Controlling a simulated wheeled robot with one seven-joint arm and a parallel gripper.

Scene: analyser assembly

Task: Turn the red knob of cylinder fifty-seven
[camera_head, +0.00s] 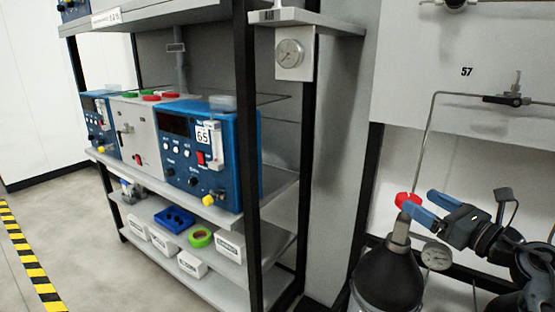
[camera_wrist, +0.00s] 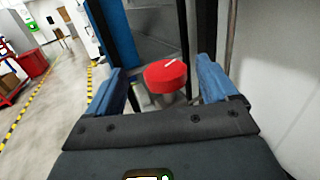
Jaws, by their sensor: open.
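The red knob (camera_head: 407,201) sits on top of the dark cylinder (camera_head: 392,274) at the lower right of the head view, below the number 57 (camera_head: 467,72) on the wall panel. My gripper (camera_head: 424,203) is at the knob, coming from the right, with its blue fingers apart. In the wrist view the red knob (camera_wrist: 166,76) shows a white mark on its top and lies between the two fingertips of my gripper (camera_wrist: 162,78). Gaps show between the knob and both fingers there. In the head view a finger partly overlaps the knob, so contact is unclear.
A pressure gauge (camera_head: 436,255) is beside the cylinder neck, just under my gripper. A thin pipe (camera_head: 426,140) rises behind to a wall valve (camera_head: 507,99). A shelf rack (camera_head: 254,150) with blue analysers (camera_head: 180,165) stands to the left. Open floor (camera_head: 80,215) lies farther left.

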